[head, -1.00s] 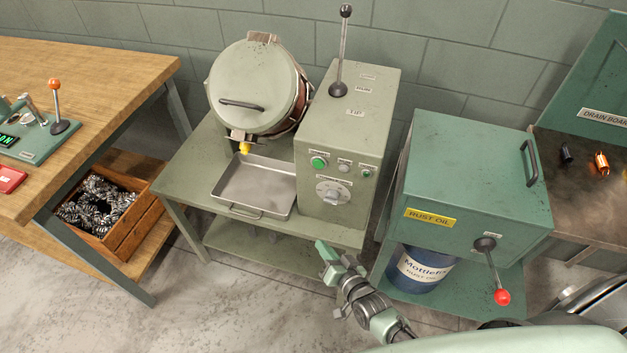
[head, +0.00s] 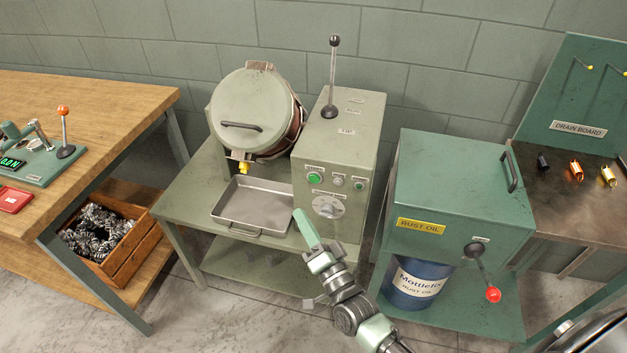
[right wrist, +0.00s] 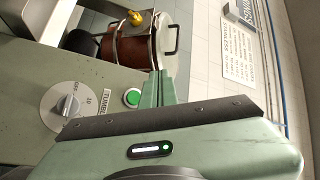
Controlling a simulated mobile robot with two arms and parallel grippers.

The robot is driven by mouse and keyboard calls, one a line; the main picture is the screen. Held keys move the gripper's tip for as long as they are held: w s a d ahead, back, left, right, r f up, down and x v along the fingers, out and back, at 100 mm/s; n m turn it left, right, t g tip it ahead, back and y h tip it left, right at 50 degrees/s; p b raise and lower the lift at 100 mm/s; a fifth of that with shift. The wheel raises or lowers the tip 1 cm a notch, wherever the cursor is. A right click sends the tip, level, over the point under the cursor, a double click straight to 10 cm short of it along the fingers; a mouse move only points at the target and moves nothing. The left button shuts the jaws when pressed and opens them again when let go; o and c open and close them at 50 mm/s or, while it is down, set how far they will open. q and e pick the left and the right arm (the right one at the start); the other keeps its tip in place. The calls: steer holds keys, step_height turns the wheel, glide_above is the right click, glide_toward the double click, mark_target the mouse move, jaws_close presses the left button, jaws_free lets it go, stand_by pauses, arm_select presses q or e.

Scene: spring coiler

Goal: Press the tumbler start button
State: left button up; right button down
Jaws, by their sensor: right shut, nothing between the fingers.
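The tumbler is a round green-lidded drum (head: 250,108) beside a green-grey control box (head: 350,140). The green start button (head: 315,178) is at the upper left of the box's front panel, above a round dial (head: 327,207). My right gripper (head: 300,215) is shut and empty, below and left of the dial in the head view. In the right wrist view its fingers (right wrist: 157,88) are shut together, and the green button (right wrist: 132,97) shows right beside them, next to a label reading TUMBLE. I see no contact with the button. My left gripper is not in view.
A metal tray (head: 252,205) lies under the drum on the tumbler's table. A tall lever (head: 334,75) stands on the control box. To the right is a green rust oil cabinet (head: 450,195) with a red-knobbed lever (head: 493,295). A wooden bench (head: 90,100) stands left.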

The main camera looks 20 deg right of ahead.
mark_target(314, 179)
steer(key=w+d+b, duration=0.3)
steer(key=w+d, duration=0.2)
steer(key=w, duration=0.2)
stand_by(0.4)
steer(key=shift+w, duration=0.15)
stand_by(1.8)
steer(key=shift+w+d+b, duration=0.2)
steer(key=shift+w+b, duration=0.1)
steer(key=shift+b, duration=0.05)
